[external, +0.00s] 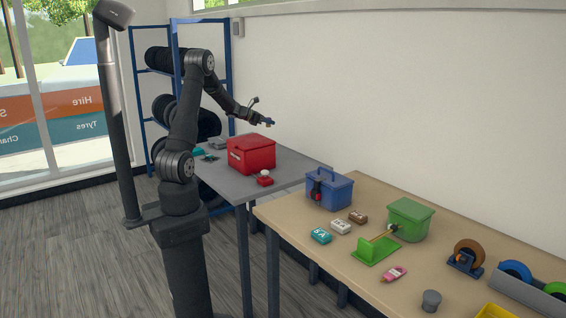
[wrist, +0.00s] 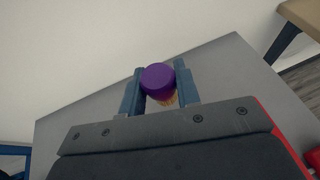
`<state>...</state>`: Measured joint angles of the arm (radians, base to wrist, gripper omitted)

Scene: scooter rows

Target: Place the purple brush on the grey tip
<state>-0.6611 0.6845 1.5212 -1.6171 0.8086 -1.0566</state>
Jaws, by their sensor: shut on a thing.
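My gripper (wrist: 159,82) is shut on the purple brush (wrist: 157,76). In the wrist view the brush shows as a round purple end with a tan-orange part below it, between the two blue-grey fingers. In the external view my gripper (external: 268,122) is in the air above the far side of the grey table, near the red box; the brush is too small to make out clearly there. A small grey round piece (external: 431,300) stands at the front of the wooden table, far from my gripper. I cannot tell for certain whether it is the grey tip.
The red box (external: 250,155) stands on the grey table (external: 285,178), with a small red item (external: 265,179) before it. The wooden table (external: 320,265) holds a blue toolbox (external: 329,190), green box (external: 410,219), green stand (external: 376,250), pink item (external: 393,273) and tape holder (external: 466,262).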

